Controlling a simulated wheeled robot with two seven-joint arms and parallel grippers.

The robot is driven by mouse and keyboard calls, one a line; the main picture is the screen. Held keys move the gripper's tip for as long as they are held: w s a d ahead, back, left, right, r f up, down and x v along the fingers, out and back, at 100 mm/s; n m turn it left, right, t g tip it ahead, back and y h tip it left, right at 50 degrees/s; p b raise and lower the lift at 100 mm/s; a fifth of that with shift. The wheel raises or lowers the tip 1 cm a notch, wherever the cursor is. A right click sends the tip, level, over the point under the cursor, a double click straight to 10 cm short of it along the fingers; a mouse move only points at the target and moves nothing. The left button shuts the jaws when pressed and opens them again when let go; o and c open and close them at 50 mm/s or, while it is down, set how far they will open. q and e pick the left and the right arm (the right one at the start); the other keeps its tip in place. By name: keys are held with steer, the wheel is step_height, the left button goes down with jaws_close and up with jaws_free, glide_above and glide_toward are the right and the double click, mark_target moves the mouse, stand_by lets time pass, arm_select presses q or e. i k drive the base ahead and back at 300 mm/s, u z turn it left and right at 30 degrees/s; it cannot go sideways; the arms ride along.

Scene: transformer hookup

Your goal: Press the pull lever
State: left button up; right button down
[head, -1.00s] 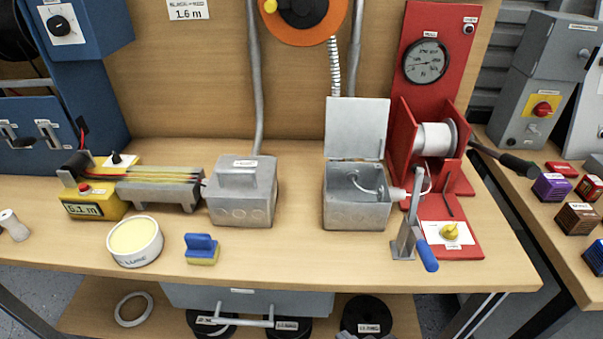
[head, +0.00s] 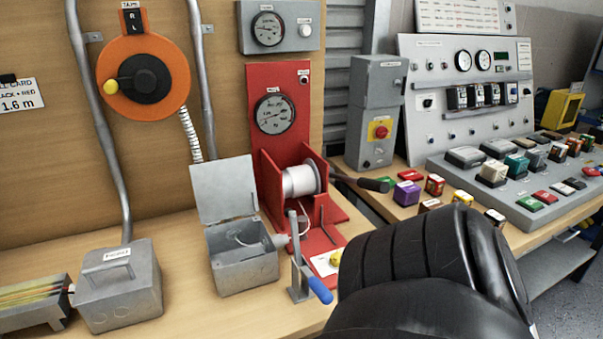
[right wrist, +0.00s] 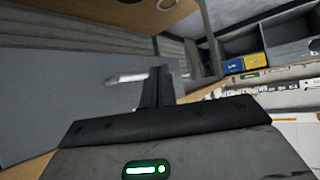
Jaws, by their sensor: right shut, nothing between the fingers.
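Two levers show in the head view, and no label readable to me says which is the pull lever. One is a dark-handled lever (head: 362,184) jutting right from the red winch stand (head: 262,170). The other is a grey upright lever with a blue handle (head: 319,289) at the front of the bench. In the right wrist view, my right gripper (right wrist: 155,88) is shut and empty. A pale bar (right wrist: 126,77) shows beside its fingers. In the head view my black right arm covers the lower right; its fingertips are hidden there. My left gripper is not in view.
An open grey box (head: 241,258) stands left of the blue-handled lever. A closed grey box (head: 118,290) is farther left. A white spool (head: 300,181) sits in the red stand. Small coloured blocks (head: 406,193) and a control panel (head: 465,85) are on the right table.

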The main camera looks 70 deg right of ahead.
mark_target(382, 187)
steer(key=u, duration=0.5)
steer(key=k, duration=0.9)
steer(key=z, duration=1.5)
